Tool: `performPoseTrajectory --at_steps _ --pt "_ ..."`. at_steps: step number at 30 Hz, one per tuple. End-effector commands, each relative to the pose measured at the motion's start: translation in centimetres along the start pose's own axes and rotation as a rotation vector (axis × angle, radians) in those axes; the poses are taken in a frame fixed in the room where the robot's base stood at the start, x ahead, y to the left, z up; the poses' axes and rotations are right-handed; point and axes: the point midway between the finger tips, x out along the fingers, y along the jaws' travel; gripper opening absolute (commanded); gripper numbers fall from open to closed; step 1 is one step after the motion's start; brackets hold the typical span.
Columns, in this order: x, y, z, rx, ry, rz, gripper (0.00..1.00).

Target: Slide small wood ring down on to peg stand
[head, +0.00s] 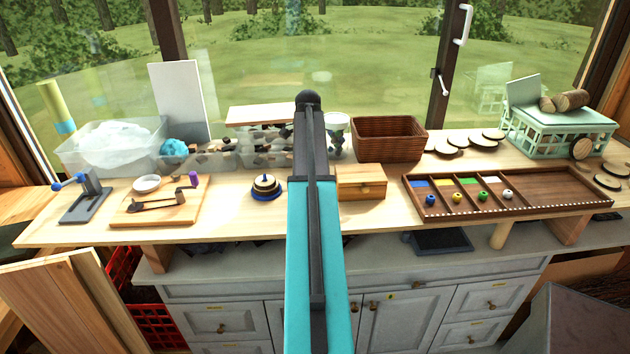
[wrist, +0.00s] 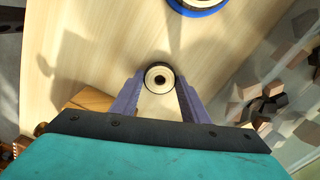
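The small pale wood ring (wrist: 160,67), with a dark centre, sits between the two fingertips of my gripper (wrist: 160,80) in the wrist view. Both fingers touch its sides, so my gripper appears shut on it. The peg stand (head: 267,191) has a blue base, with pale and dark rings around its peg, and stands on the table left of my arm in the head view. Its blue base also shows at the top edge of the wrist view (wrist: 201,10), apart from the ring. My arm hides the gripper and ring in the head view.
A small wooden drawer box (head: 361,182) stands right of my arm. Behind are a clear bin of dark and pale blocks (head: 222,160) and a brown basket (head: 388,140). A wooden board (head: 158,207) lies left of the stand. The tabletop around the stand is bare.

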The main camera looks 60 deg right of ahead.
Motion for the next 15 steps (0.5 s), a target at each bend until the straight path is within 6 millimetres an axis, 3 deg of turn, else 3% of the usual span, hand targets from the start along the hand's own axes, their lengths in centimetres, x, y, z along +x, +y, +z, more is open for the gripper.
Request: performPoseTrajectory --at_steps 15 --pt "-1.7 -0.1 0.0 0.000 0.000 -0.002 0.14"
